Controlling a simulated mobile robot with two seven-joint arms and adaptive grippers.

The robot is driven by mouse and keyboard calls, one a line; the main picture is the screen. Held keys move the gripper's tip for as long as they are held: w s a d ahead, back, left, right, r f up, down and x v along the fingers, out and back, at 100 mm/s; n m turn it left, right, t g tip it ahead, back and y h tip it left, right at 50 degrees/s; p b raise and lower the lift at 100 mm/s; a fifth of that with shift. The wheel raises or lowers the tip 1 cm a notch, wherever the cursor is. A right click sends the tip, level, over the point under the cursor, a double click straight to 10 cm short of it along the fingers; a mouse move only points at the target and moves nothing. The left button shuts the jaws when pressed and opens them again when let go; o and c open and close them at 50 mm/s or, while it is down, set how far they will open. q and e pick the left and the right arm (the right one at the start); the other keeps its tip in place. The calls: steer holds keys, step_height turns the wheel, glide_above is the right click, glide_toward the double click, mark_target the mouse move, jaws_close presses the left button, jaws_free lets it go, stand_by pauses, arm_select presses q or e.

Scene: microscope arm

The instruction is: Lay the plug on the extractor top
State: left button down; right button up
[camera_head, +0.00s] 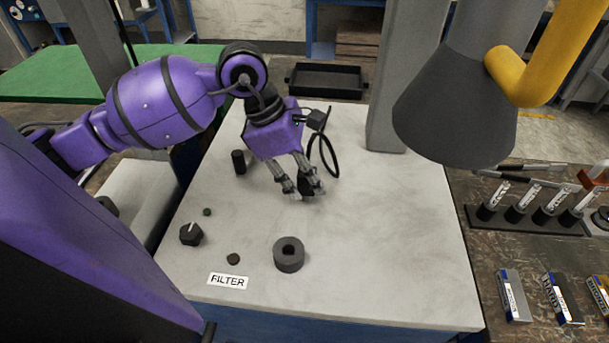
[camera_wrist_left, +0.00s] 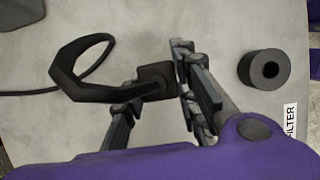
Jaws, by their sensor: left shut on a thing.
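My left gripper (camera_head: 307,192) points down over the extractor top (camera_head: 390,240), a pale flat surface with a "FILTER" label at its front. It is shut on the plug (camera_head: 306,184), a small dark block between its fingertips. In the left wrist view the plug (camera_wrist_left: 155,80) sits between the two fingers (camera_wrist_left: 158,98), with a black cable curving away from it in a loop to the left. The plug is low over the top; I cannot tell whether it touches. My right gripper is out of view.
A grey ring (camera_head: 289,255), a black knob (camera_head: 191,234), two small buttons and a black cylinder (camera_head: 239,162) stand on the top's left half. A grey hood (camera_head: 455,105) hangs over the back right. The top's right half is clear. A tube rack (camera_head: 530,220) stands beyond.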

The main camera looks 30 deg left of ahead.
arm_select(q)
steer(key=shift+f, duration=0.25)
steer(key=c, duration=1.4)
jaws_free()
steer(key=shift+r, duration=0.1)
steer(key=shift+a+r, duration=0.1)
steer(key=shift+r, duration=0.35)
steer(key=v, duration=1.1)
steer(key=shift+s+a+r, duration=0.1)
steer(key=shift+a+r, duration=0.05)
